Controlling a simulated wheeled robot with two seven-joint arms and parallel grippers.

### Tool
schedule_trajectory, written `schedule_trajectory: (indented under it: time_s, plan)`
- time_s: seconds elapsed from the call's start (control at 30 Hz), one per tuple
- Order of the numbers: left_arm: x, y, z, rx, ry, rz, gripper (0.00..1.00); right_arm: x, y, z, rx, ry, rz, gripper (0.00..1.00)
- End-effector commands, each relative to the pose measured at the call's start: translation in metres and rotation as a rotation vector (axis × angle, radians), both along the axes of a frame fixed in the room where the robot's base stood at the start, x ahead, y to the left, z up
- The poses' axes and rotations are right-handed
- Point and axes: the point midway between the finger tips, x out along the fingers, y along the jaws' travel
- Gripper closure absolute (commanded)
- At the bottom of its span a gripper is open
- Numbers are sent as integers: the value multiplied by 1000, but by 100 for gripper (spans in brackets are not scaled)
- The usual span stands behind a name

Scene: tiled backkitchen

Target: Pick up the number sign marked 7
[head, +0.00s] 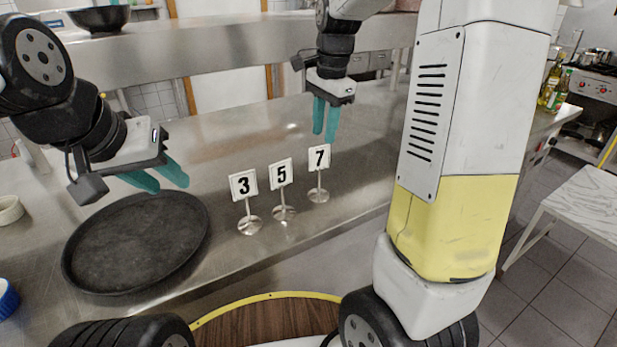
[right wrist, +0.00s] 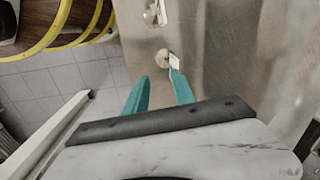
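The number sign marked 7 (head: 319,158) stands upright on a round metal base on the steel counter, at the right end of a row. The signs marked 5 (head: 281,174) and 3 (head: 243,184) stand to its left. My right gripper (head: 325,138) is open and empty, pointing down just above and behind sign 7. In the right wrist view a white sign plate (right wrist: 176,62) and its round base show just beyond the open fingertips (right wrist: 160,80); its number cannot be read there. My left gripper (head: 162,182) is open and empty over the round black tray.
The round black tray (head: 135,242) lies on the steel counter (head: 250,142) at left. A dark bowl (head: 98,18) is on the upper shelf. Bottles (head: 555,88) stand far right. The counter behind the signs is clear; its front edge runs close before them.

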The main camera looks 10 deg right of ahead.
Motion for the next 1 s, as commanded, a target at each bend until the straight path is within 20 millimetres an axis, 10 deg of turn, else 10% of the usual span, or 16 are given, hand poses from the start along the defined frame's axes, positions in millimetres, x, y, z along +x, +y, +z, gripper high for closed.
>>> schedule_trajectory:
  time_s: [0.23,1.0]
  plan:
    - [0,0,0,0,0,0,64,35,0,-28,-53,87,-211,69]
    - [0,0,0,0,0,0,64,38,1,-108,-57,92,-229,69]
